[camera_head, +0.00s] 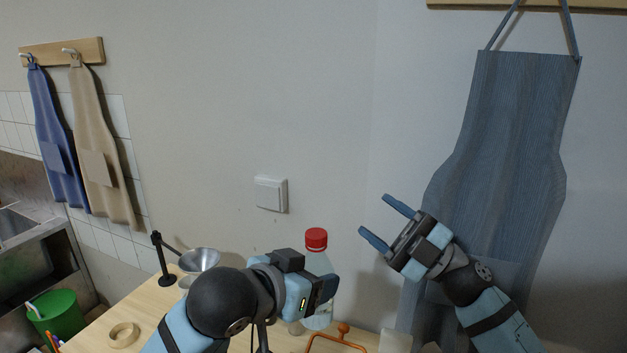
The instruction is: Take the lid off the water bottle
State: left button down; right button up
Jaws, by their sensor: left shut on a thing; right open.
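The water bottle (317,263) is clear and stands upright at the back of the table, near the wall. Its red lid (316,238) sits on top of it. My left gripper (328,288) is around the bottle's body below the lid and is shut on it; its fingers are mostly hidden behind the gripper body. My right gripper (380,222) is open and empty, raised in the air to the right of the lid and apart from it, fingers pointing up and left.
A metal funnel (199,260) on a black stand (163,262), a tape ring (124,334) and an orange-handled item (340,337) are around the wooden table (146,306). A green bin (58,313) is at the left. A grey-blue apron (512,140) hangs behind my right arm.

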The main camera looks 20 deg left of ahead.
aim_at(314, 233)
jog(key=s+a+r+n+g+h, duration=0.1)
jog(key=a+n+g, duration=0.1)
jog(key=g, duration=0.1)
jog(key=s+a+r+n+g+h, duration=0.2)
jog(key=a+n+g, duration=0.1)
jog(key=s+a+r+n+g+h, duration=0.1)
jog(key=a+n+g+h, duration=0.1)
jog(key=shift+s+a+r+n+g, duration=0.3)
jog(key=shift+s+a+n+g, duration=0.05)
jog(key=shift+a+n+g, duration=0.05)
jog(key=s+a+n+h, duration=0.3)
jog(key=s+a+h, duration=0.15)
jog(key=h, duration=0.35)
jog(key=w+t+h, duration=0.1)
jog(key=t+h, duration=0.1)
jog(key=h, duration=0.1)
jog(key=w+d+r+m+t+h, duration=0.1)
jog(key=t+h, duration=0.1)
jog(key=h, duration=0.2)
jog(key=w+d+r+t+h, duration=0.1)
jog(key=t+h, duration=0.1)
jog(key=h, duration=0.1)
jog(key=shift+w+r+t+h, duration=0.2)
jog(key=shift+w+t+h, duration=0.1)
jog(key=shift+h, duration=0.1)
jog(key=shift+w+d+r+m+h, duration=0.15)
jog(key=shift+w+d+m+h, duration=0.15)
jog(key=shift+m, duration=0.1)
jog(key=shift+f, duration=3.85)
